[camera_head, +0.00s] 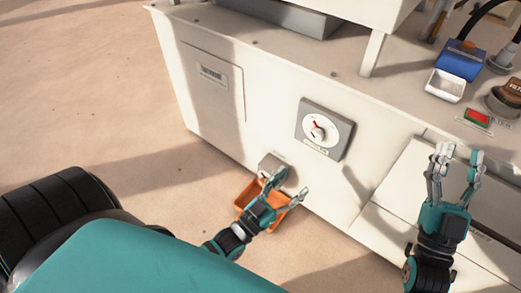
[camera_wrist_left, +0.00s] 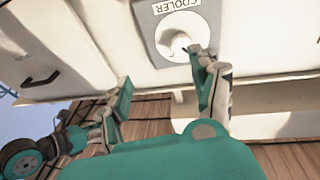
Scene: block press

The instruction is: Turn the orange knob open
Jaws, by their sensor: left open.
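A white round knob (camera_head: 318,133) with a red mark sits on a square grey plate on the white cabinet front. No knob that looks orange shows. In the left wrist view, a white knob (camera_wrist_left: 176,44) sits on a grey plate lettered COOLER. My left gripper (camera_head: 294,183) is open and empty, below and left of the dial in the head view. In the left wrist view, the open left gripper (camera_wrist_left: 161,66) has one finger close to the knob; I cannot tell if they touch. My right gripper (camera_head: 458,154) is open and empty, at the right.
An orange bin (camera_head: 246,193) stands on the floor behind my left gripper, below a small grey spout box (camera_head: 268,162). The counter holds a blue-and-white dispenser (camera_head: 460,61) and a red-and-green button (camera_head: 477,118). A cabinet door (camera_head: 213,95) is at the left.

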